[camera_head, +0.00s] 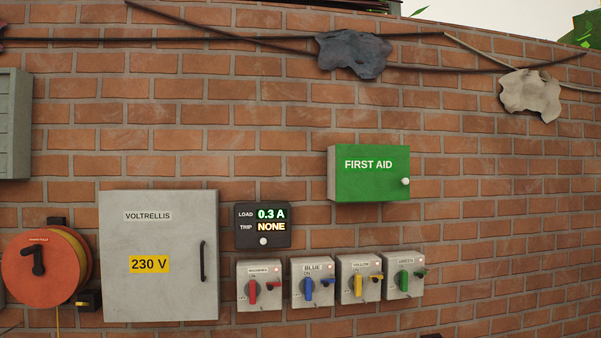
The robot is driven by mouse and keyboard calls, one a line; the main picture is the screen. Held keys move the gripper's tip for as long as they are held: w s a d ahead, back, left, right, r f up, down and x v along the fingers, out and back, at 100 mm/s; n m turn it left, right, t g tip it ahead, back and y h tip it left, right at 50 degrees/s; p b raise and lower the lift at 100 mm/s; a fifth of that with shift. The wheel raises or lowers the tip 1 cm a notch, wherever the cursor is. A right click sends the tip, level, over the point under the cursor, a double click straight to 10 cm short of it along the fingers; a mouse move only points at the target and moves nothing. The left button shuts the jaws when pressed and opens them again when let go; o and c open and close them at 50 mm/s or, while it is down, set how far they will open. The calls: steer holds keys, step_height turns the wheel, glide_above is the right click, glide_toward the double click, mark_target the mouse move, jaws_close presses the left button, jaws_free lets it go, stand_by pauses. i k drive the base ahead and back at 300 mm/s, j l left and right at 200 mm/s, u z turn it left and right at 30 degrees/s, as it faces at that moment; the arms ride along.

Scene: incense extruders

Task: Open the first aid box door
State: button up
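The first aid box (370,183) is mounted on the brick wall, right of centre in the head view. Its front is a green door with white "FIRST AID" lettering, and its left side is pale grey. The door looks shut. A small round white knob (405,181) sits near the door's right edge. My gripper is not in view.
A grey "VOLTRELLIS" cabinet (160,270) with a dark handle hangs on the left. A dark load display (263,226) and several switch boxes (312,283) are below the first aid box. An orange reel (40,265) is far left. Bare wall (510,200) lies right of the box.

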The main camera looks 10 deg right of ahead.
mark_target(364, 172)
steer(key=i+l, duration=0.9)
steer(key=k+l+u, duration=0.2)
steer(key=i+j+z, duration=0.25)
steer(key=k+l, duration=0.05)
steer(key=l, duration=0.05)
